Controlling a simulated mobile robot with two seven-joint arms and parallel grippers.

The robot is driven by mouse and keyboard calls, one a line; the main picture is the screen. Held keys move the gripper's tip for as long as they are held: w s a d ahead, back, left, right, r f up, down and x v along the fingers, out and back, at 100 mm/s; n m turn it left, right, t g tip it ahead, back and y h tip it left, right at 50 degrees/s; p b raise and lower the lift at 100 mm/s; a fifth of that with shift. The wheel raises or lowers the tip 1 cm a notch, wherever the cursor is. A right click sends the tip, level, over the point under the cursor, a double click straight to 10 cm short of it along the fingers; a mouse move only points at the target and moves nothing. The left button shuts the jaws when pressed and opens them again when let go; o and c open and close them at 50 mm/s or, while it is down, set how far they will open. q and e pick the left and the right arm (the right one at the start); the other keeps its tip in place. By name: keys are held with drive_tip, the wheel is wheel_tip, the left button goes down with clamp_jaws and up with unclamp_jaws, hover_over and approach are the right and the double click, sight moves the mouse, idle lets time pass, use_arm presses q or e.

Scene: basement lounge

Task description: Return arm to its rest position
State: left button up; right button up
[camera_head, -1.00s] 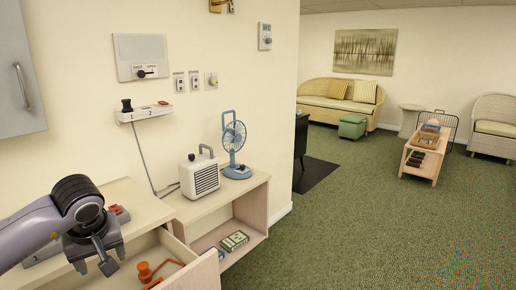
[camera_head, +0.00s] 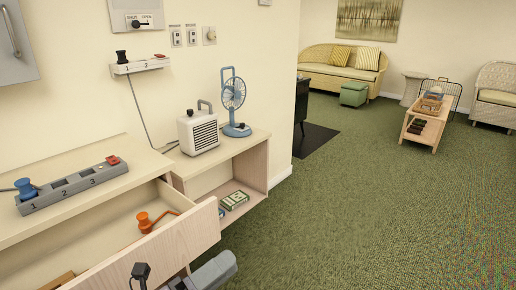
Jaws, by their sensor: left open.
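My left gripper (camera_head: 160,279) is low at the bottom edge of the head view, in front of the open drawer (camera_head: 150,250). Only a dark finger and part of the grey arm show, and the rest is cut off by the frame. It is open, and I see nothing held in it. My right gripper is not in view.
A grey strip (camera_head: 75,186) numbered 1 to 3, with a blue plug (camera_head: 26,188) at its left end, lies on the counter. An orange plug (camera_head: 145,222) lies in the drawer. A white heater (camera_head: 198,132) and a blue fan (camera_head: 234,100) stand behind. Green carpet to the right is clear.

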use_arm(q)
drive_tip(key=s+a+f+n+g+y+b, duration=0.1)
drive_tip(key=s+a+f+n+y, duration=0.35)
drive_tip(key=f+n, duration=0.5)
drive_tip(key=s+a+f+n+y+b, duration=0.1)
drive_tip(key=s+a+f+n+y, duration=0.3)
drive_tip(key=f+n, duration=0.6)
drive_tip(key=s+a+f+n+g+y+b, duration=0.1)
drive_tip(key=s+a+f+n+y+b, duration=0.2)
drive_tip(key=f+n+y, duration=0.65)
wheel_tip(320, 180, up, 12)
drive_tip(key=s+a+n+h+p, duration=0.1)
drive_tip(key=a+n+h+p, duration=0.1)
drive_tip(key=p, duration=1.2)
drive_tip(key=shift+a+f+h, duration=0.2)
drive_tip(key=shift+a+h, duration=0.05)
drive_tip(key=shift+h, duration=0.25)
